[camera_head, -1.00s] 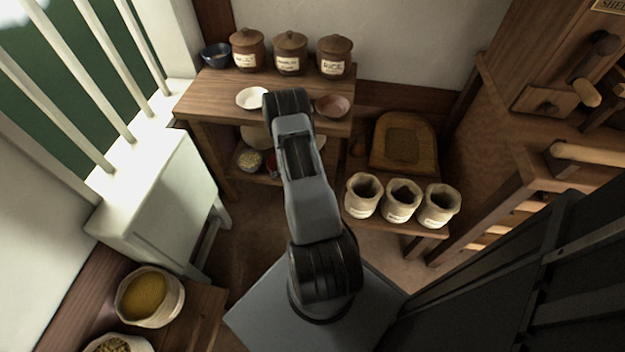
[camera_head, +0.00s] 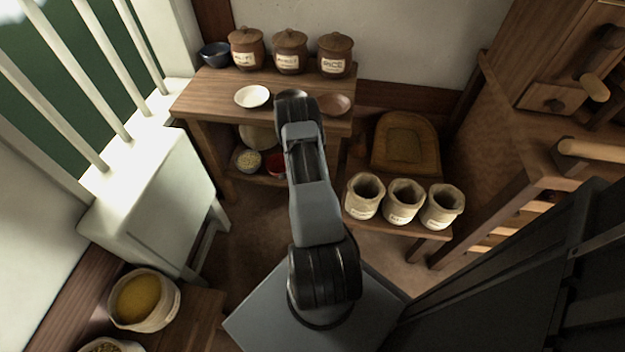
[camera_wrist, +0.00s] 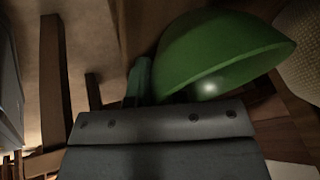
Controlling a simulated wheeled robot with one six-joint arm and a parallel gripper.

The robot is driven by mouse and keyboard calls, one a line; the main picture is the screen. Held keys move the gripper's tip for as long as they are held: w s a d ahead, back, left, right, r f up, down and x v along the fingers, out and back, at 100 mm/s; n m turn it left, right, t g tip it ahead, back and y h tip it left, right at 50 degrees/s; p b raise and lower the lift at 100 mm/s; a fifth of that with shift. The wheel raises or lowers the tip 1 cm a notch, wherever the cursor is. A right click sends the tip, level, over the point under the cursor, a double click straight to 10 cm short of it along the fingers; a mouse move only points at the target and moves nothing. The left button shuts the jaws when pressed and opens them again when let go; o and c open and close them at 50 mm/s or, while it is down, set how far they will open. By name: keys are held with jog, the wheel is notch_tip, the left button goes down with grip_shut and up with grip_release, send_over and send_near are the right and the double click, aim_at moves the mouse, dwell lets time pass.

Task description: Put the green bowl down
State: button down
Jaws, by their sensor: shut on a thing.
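The green bowl (camera_wrist: 215,55) fills the upper middle and right of the wrist view, tilted in that picture. My gripper (camera_wrist: 146,84) is shut on it near its edge. One finger shows beside the bowl; the contact is partly hidden. I cannot tell whether the bowl touches a surface.
On the table stand a white bowl (camera_head: 252,96), a brown bowl (camera_head: 334,104), a dark blue bowl (camera_head: 215,54) and lidded jars (camera_head: 290,52). A red bowl (camera_head: 276,164) is on the lower shelf. Three sacks (camera_head: 403,201) stand on a low bench at right.

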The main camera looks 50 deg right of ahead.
jog(key=shift+f, duration=0.1)
jog(key=c, duration=1.1)
grip_release()
jog(key=p+v, duration=0.5)
jog(key=v, duration=0.7)
jog(key=shift+s, duration=0.1)
